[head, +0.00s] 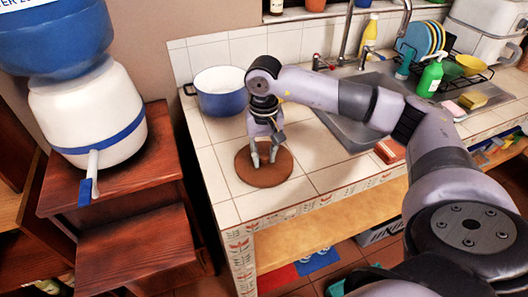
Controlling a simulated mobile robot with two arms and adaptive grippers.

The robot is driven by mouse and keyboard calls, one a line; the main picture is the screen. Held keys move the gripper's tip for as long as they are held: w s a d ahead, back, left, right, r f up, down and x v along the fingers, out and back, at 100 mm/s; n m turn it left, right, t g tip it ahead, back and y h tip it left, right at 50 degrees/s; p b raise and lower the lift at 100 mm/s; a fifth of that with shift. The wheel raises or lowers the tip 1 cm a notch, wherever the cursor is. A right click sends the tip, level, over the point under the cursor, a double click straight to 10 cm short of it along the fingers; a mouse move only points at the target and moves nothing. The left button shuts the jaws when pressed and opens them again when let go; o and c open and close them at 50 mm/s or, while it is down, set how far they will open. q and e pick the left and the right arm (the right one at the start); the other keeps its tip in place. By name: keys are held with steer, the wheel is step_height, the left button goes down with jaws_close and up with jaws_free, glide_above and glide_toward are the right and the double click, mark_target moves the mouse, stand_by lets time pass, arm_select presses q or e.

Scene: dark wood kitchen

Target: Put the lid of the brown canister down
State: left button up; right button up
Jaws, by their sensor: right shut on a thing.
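The brown round lid (264,177) is flat and level at the front left part of the tiled counter. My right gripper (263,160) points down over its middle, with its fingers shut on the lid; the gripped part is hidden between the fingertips. The lid appears to be at the counter top, but I cannot tell whether it rests on it or is just above. No brown canister can be made out in this view. My left gripper is not in view.
A blue and white pot (221,103) stands behind the lid. The sink (352,125), a green bottle (430,76) and a dish rack are to the right. Bare tiles (325,178) lie right of the lid. The counter's front edge is close. A water dispenser (90,112) stands left.

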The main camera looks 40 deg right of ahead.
steer(key=shift+f, duration=0.2)
steer(key=o, duration=0.9)
steer(key=shift+o, duration=0.2)
steer(key=shift+r, duration=0.15)
